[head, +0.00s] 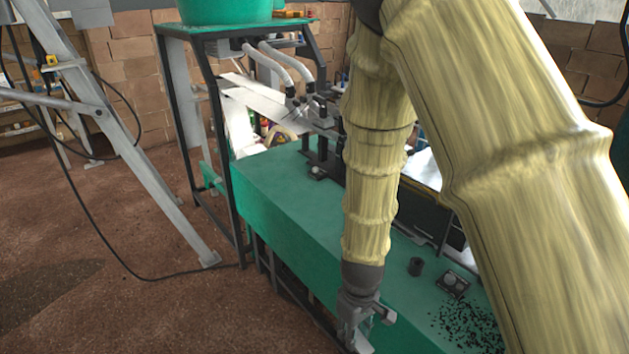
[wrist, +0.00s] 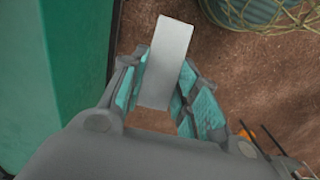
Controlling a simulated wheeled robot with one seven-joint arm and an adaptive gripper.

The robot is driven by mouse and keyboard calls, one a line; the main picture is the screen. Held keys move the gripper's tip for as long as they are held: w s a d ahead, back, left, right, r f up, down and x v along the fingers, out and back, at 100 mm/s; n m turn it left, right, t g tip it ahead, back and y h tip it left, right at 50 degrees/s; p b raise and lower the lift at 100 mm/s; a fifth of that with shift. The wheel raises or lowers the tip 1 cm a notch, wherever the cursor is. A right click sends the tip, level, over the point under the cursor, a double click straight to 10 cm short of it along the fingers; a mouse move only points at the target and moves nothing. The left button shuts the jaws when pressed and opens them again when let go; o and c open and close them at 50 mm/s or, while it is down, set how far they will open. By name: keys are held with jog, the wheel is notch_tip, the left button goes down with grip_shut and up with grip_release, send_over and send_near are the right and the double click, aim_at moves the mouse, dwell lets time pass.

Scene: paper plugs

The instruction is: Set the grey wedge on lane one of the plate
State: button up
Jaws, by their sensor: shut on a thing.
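My gripper (wrist: 162,78) is shut on the grey wedge (wrist: 170,50), a plain light-grey oblong piece between its two teal-padded fingers in the wrist view. The wedge sticks out beyond the fingertips, over the brown floor and beside the green bench. In the head view my gripper (head: 358,328) hangs low at the bottom edge, by the bench's front side; the wedge is hard to make out there. I cannot clearly identify the plate or its lanes. A small dark fixture (head: 453,284) with light parts sits on the bench top at the right.
The green bench (head: 290,200) runs across the middle, its left top clear. Machine parts stand behind. The wrist view shows a netted green container (wrist: 250,12) on the floor.

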jog(key=shift+s+d+r, duration=0.1)
jog(key=shift+s+d, duration=0.1)
jog(key=shift+s, duration=0.3)
jog(key=shift+w+d+m, duration=0.1)
jog(key=shift+d+m, duration=0.2)
jog(key=shift+m, duration=0.2)
jog(key=w+d+f+m, duration=0.4)
jog(key=w+d+m, duration=0.1)
jog(key=d+m, duration=0.1)
jog(key=shift+w+d+f+m, duration=0.3)
jog(key=shift+d+f, duration=0.1)
jog(key=shift+d, duration=0.45)
